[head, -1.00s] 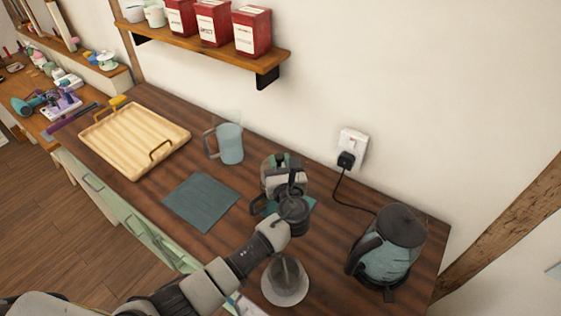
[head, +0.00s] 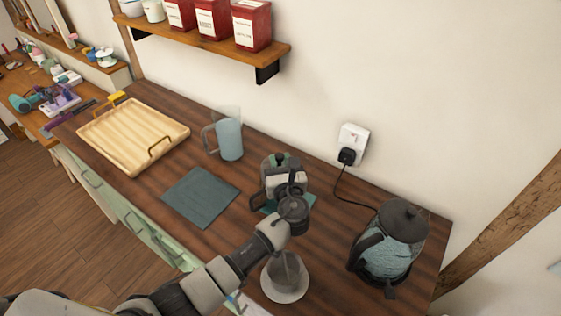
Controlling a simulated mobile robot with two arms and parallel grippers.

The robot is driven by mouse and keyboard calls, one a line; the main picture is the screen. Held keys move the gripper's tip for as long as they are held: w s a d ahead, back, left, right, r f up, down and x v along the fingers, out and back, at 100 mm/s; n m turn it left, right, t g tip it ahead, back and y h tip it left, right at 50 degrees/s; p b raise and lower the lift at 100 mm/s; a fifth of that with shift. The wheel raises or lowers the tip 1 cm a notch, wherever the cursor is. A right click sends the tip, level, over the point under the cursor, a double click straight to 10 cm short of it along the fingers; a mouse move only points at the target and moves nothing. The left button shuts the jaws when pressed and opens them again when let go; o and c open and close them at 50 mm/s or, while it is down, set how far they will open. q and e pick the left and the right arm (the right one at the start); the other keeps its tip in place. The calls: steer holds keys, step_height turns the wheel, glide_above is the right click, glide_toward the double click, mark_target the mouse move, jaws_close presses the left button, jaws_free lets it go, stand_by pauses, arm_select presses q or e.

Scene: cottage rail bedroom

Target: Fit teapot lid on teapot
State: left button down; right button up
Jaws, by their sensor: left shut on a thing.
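The dark teapot (head: 259,197) stands on a teal mat (head: 309,201) near the middle of the counter, its handle to the left. My left gripper (head: 288,180) is over the teapot, shut, and hides much of it. I take the thing in it to be the teapot lid (head: 280,160), a dark rounded piece showing just beyond the fingers. I cannot tell whether the lid touches or sits level on the teapot's rim. My right gripper is not in view.
A kettle (head: 390,246) with a cord stands at right. A clear jug (head: 230,140), a teal cloth (head: 201,197) and a wooden tray (head: 130,133) are to the left. A shelf (head: 215,44) juts out above.

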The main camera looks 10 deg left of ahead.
arm_select(q)
steer(key=shift+f, duration=0.2)
steer(key=c, duration=0.8)
jaws_free()
steer(key=shift+s+d+f, duration=0.1)
steer(key=shift+s+d, duration=0.15)
steer(key=shift+s, duration=0.2)
steer(key=b+v, duration=0.2)
steer(key=v, duration=0.7)
steer(key=shift+s+d, duration=0.1)
steer(key=shift+s, duration=0.3)
